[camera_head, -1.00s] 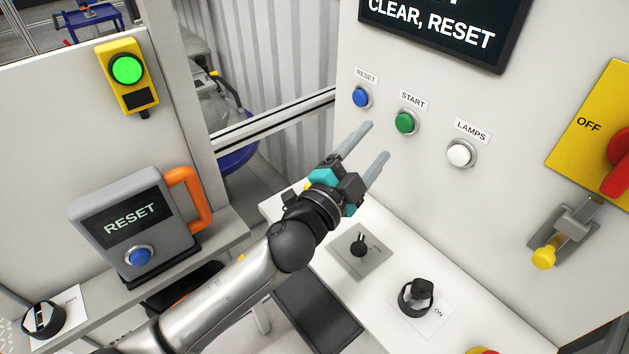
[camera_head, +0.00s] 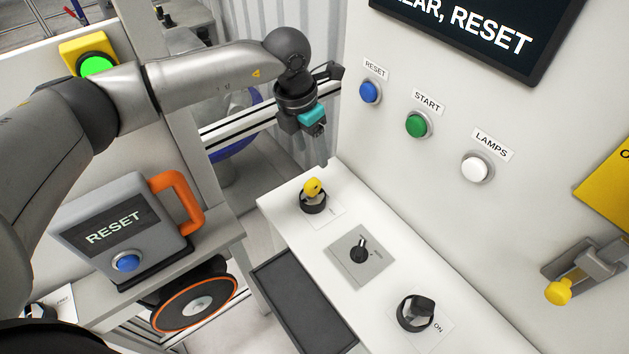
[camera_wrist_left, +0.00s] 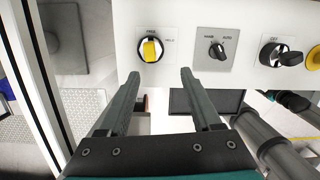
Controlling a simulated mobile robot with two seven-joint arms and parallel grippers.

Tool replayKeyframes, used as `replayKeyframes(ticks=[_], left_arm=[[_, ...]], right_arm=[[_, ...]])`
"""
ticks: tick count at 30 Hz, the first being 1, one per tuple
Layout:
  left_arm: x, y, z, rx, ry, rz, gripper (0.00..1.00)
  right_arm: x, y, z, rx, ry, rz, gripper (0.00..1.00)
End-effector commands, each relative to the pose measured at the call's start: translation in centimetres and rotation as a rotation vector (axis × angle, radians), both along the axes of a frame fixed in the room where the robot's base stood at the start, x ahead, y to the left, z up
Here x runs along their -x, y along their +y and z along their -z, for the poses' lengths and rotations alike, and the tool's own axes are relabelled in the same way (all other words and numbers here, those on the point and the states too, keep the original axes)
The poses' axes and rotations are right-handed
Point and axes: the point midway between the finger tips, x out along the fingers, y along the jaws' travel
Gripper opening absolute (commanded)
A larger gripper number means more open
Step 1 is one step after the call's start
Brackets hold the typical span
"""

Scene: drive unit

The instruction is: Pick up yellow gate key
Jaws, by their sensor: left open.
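The yellow gate key (camera_head: 313,187) stands in a black round key switch (camera_head: 314,204) at the far end of the white console shelf. In the left wrist view the key (camera_wrist_left: 151,49) is a yellow bar inside a black and white ring. My left gripper (camera_head: 321,160) points downward above and just behind the key in the head view. In the left wrist view the left gripper (camera_wrist_left: 160,78) is open and empty. The key lies beyond the fingertips, slightly left of the middle between them, apart from both. My right gripper is not in view.
A mode selector (camera_head: 360,247) and a black rotary switch (camera_head: 415,311) sit nearer on the same shelf. The upright panel with blue, green and white (camera_head: 476,168) buttons rises close on the right. A grey RESET box (camera_head: 125,230) with an orange handle stands left.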

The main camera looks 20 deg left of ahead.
Motion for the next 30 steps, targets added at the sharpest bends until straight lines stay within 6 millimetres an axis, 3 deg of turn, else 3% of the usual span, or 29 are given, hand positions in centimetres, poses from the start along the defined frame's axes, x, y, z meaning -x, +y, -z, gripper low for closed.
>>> replayKeyframes(ticks=[4,21,30], left_arm=[[-0.3,1.3,0.8,-0.047,-0.001,-0.011,0.65],[-1.3,0.5,8.5,-0.042,0.001,-0.009,0.65],[-1.5,0.4,9.8,-0.04,-0.001,-0.008,0.65]], right_arm=[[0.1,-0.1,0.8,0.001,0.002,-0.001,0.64],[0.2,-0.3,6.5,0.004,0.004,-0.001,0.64],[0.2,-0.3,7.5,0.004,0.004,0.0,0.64]])
